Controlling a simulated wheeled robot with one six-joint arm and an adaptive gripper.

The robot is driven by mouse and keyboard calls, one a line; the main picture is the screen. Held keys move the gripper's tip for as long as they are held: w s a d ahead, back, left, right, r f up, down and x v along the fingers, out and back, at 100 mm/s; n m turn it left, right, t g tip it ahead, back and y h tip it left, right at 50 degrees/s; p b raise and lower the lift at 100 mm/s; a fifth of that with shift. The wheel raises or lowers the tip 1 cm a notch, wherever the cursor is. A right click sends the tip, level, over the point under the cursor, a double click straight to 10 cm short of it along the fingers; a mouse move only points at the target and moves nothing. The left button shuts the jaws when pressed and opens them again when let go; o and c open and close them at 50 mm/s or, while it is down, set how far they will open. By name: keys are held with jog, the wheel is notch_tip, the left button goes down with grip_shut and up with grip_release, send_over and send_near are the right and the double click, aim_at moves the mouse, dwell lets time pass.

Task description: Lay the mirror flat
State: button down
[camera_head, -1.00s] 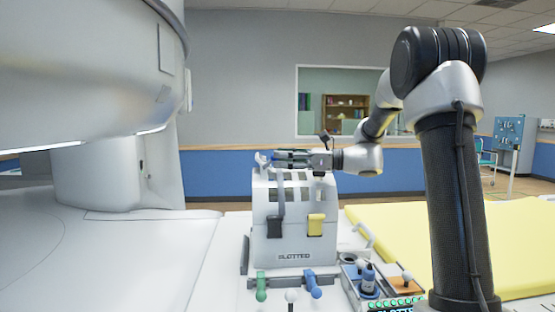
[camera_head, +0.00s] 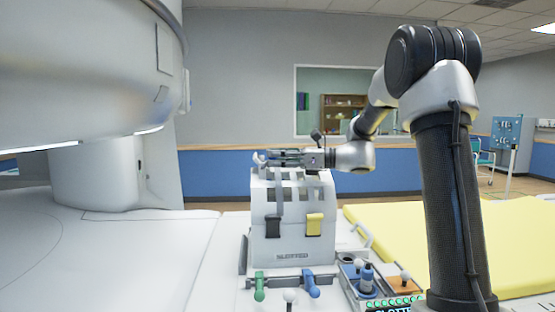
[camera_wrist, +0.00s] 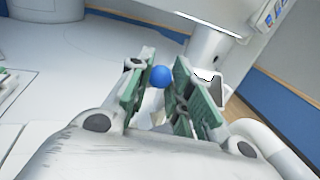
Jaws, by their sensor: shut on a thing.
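My gripper (camera_head: 272,157) reaches in from the right, level, just above the top of the white slotted head coil (camera_head: 292,245) in the head view. In the wrist view its green-padded fingers (camera_wrist: 160,88) are closed on a small blue ball (camera_wrist: 161,76), which shows between the tips. A small pale, bluish piece (camera_head: 259,158) sticks out at the fingertips over the coil's top left. I cannot make out the mirror's face or its tilt; the fingers and wrist hide much of that spot.
A black clip (camera_head: 273,227) and a yellow clip (camera_head: 314,224) hang on the coil's front. Green (camera_head: 259,285) and blue (camera_head: 311,285) levers stand before it. The magnet (camera_head: 80,70) looms at left. A yellow pad (camera_head: 470,240) lies at right.

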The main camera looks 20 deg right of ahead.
jog(key=shift+a+r+n+g+h, duration=0.4)
jog(key=shift+a+r+g+h, duration=0.1)
jog(key=shift+h, duration=0.5)
jog(key=shift+w+a+r+g+h, duration=0.1)
jog(key=shift+a+r+g+h, duration=0.15)
jog(key=shift+h, duration=0.3)
jog(key=shift+w+a+r+g+h, duration=0.1)
jog(key=shift+a+g+h, duration=0.1)
jog(key=shift+h, duration=0.35)
jog(key=shift+w+a+r+n+g+h, duration=0.15)
jog(key=shift+a+n+g+h, duration=0.2)
jog(key=shift+h, duration=0.55)
jog(key=shift+s+a+r+n+g+h, duration=0.15)
jog(key=shift+a+h, duration=0.25)
jog(key=shift+h, duration=0.5)
jog(key=shift+w, duration=0.15)
jog(key=c, duration=1.3)
grip_release()
jog(key=shift+o, duration=0.2)
jog(key=v, duration=1.2)
jog(key=shift+a, duration=0.15)
